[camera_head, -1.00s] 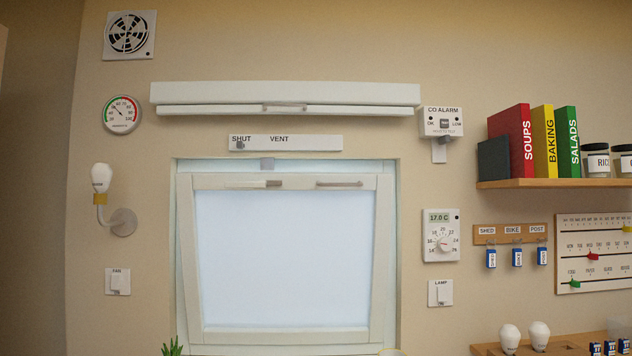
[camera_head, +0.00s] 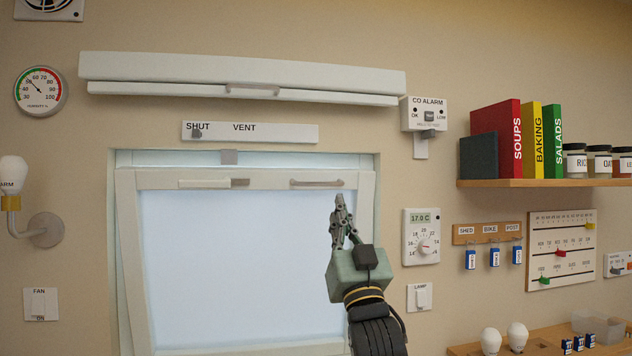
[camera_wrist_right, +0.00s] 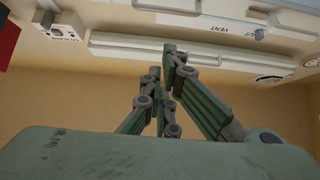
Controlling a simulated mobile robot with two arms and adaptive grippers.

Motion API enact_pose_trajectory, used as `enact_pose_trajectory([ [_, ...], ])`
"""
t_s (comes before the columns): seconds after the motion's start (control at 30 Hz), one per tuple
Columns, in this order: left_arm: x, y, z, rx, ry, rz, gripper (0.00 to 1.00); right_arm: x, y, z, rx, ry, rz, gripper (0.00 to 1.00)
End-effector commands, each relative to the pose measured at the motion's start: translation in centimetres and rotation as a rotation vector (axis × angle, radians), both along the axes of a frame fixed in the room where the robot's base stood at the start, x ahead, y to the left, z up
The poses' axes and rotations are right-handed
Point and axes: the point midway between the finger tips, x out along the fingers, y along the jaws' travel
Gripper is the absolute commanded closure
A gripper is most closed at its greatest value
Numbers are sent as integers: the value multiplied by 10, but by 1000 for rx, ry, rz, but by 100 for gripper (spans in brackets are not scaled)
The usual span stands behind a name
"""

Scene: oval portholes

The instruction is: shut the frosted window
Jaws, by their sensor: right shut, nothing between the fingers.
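The frosted window (camera_head: 240,265) is a pale pane in a white sash, seen in the head view. The sash sits askew in its frame, with a gap along the left side, so it looks tilted open. Its top rail carries a grey handle (camera_head: 317,183) at right and a white and grey bar (camera_head: 213,183) at left. My right gripper (camera_head: 339,200) is shut and empty, pointing up, just below and right of the grey handle in the picture. Its fingers also show in the right wrist view (camera_wrist_right: 163,62). My left gripper is out of view.
Above the window are a SHUT/VENT strip (camera_head: 250,132) with its slider at SHUT and a long white housing (camera_head: 240,75) with a handle. A CO alarm (camera_head: 425,115), thermostat (camera_head: 421,237) and lamp switch (camera_head: 419,297) line the right side. A shelf (camera_head: 540,183) juts out farther right.

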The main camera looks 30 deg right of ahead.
Motion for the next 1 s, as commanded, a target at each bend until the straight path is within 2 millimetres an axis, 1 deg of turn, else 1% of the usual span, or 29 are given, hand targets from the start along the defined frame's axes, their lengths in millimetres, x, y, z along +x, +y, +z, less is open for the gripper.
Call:
enact_pose_trajectory([
  [0.03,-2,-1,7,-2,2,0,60,5,-1,9,-1,0,-1,100],
  [0.2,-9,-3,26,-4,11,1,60,29,-8,36,0,2,-1,100],
  [0.43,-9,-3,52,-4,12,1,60,63,-17,70,1,3,1,100],
  [0.53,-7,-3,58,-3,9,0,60,78,-21,67,2,7,0,100],
  [0.7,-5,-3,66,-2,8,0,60,93,-25,65,1,5,1,100],
  [0.83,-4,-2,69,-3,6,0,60,100,-27,63,0,4,1,100],
  [1.0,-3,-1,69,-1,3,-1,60,101,-27,63,-2,2,1,100],
])
